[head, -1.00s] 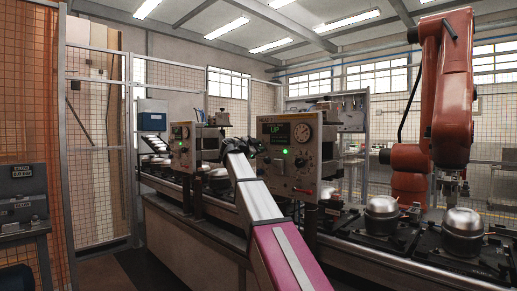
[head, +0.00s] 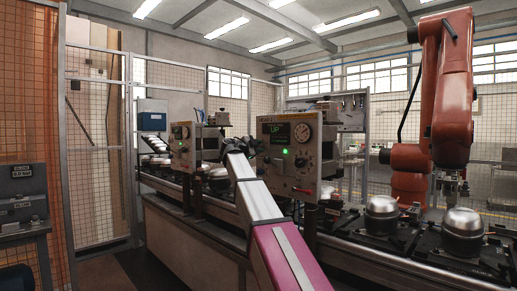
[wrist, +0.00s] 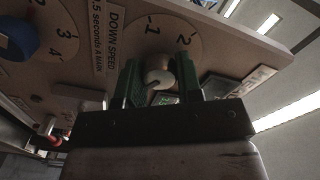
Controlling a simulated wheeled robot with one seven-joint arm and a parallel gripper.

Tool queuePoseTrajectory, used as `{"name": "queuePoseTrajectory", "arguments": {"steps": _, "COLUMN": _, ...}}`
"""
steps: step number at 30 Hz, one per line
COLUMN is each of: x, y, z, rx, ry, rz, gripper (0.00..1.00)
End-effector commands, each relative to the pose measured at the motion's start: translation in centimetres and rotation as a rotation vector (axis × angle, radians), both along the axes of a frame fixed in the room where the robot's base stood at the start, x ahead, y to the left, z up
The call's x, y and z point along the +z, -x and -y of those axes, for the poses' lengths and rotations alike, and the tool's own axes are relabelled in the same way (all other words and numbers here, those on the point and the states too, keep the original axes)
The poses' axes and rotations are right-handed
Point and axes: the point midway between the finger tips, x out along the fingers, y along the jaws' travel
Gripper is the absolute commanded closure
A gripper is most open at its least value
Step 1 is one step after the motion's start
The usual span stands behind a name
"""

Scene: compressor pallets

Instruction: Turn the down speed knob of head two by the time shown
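The down speed knob (wrist: 158,72) is a pale, rounded knob on a dial marked 1 and 2, under the label DOWN SPEED, in the wrist view. The two green fingers of my gripper (wrist: 161,84) stand on either side of it and appear to press on it. The fingers hide the lower part of the dial. The knob is hidden there.
A blue knob (wrist: 18,38) on a dial with 3 and 4 sits left of the down speed dial. A second control box (head: 184,145) stands farther back. Metal compressors (head: 381,215) ride the conveyor at right, below an orange robot arm (head: 452,90).

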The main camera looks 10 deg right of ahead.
Motion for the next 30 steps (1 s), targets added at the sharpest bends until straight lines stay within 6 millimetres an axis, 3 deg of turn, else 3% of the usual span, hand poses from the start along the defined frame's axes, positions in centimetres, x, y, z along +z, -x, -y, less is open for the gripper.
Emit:
{"name": "queuePoseTrajectory", "arguments": {"steps": 1, "x": -0.2, "y": 0.1, "z": 0.0, "rx": 0.0, "ry": -0.004, "rz": -0.002, "gripper": 0.54}}
{"name": "queuePoseTrajectory", "arguments": {"steps": 2, "x": -0.2, "y": 0.1, "z": 0.0, "rx": -0.001, "ry": -0.003, "rz": -0.001, "gripper": 0.44}}
{"name": "queuePoseTrajectory", "arguments": {"steps": 3, "x": -0.1, "y": 0.1, "z": 0.0, "rx": -0.001, "ry": -0.003, "rz": -0.001, "gripper": 0.41}}
{"name": "queuePoseTrajectory", "arguments": {"steps": 14, "x": -0.1, "y": 0.4, "z": -0.5, "rx": 0.001, "ry": 0.0, "rz": 0.0, "gripper": 0.41}}
{"name": "queuePoseTrajectory", "arguments": {"steps": 30, "x": -0.1, "y": 5.6, "z": -7.6, "rx": 0.001, "ry": -0.002, "rz": 0.0, "gripper": 0.41}}
